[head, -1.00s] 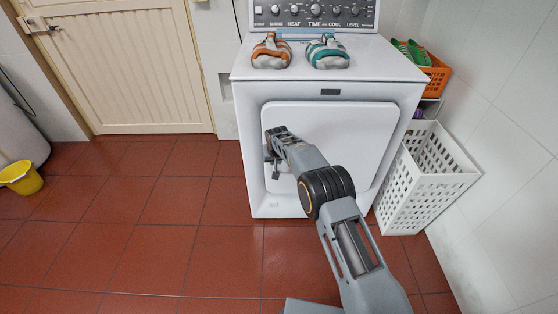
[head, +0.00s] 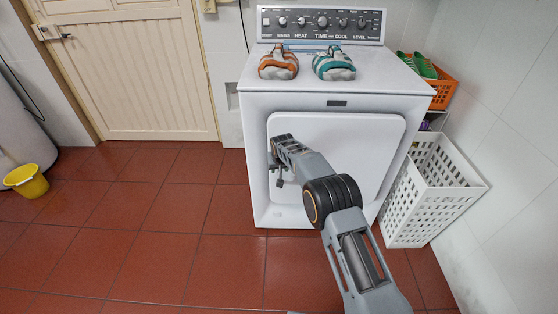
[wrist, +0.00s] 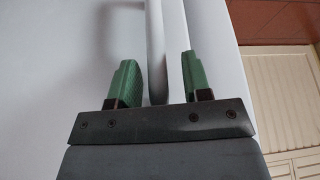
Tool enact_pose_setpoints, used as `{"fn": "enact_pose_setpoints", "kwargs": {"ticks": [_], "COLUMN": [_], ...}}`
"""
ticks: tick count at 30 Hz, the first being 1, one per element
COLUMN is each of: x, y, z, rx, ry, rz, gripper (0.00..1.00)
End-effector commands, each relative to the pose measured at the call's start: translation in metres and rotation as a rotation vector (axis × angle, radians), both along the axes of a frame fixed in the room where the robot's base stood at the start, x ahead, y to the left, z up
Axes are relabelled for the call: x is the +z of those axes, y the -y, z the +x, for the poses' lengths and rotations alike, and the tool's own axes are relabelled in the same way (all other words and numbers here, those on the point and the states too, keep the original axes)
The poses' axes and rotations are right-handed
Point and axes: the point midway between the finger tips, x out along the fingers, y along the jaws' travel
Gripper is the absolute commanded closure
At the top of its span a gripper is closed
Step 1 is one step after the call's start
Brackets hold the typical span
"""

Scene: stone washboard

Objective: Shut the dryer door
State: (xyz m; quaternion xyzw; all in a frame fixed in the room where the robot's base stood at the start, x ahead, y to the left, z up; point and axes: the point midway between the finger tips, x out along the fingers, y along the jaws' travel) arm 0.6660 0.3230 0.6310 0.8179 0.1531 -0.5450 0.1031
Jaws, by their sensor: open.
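The white dryer door (head: 350,145) is a rounded panel on the front of the white dryer (head: 256,190). It looks flush or nearly flush with the front; I cannot tell whether a small gap remains. My gripper (head: 277,168) is at the door's left edge, with my forearm crossing in front of the panel. In the wrist view my gripper (wrist: 160,75) is open, its two green fingers apart with nothing clamped between them. The pale door edge and a narrow seam run between and beyond the fingers. Contact with the door cannot be told.
A white perforated basket (head: 440,185) stands close on the right, below an orange crate (head: 446,94). A yellow bucket (head: 27,183) is far left. Red tiled floor is clear in front.

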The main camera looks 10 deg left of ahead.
Motion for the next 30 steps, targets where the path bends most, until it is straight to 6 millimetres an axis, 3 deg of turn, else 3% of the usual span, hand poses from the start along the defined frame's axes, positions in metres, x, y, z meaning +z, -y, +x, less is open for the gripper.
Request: {"fn": "enact_pose_setpoints", "kwargs": {"ticks": [15,22,30], "x": [0.093,0.114,0.118], "y": [0.01,0.013,0.014], "z": [-0.037,-0.045,-0.047], "rx": [0.006,0.006,0.006], "ry": [0.002,0.003,0.002], "rz": [0.002,0.002,0.002], "gripper": [0.56,0.56,0.56]}}
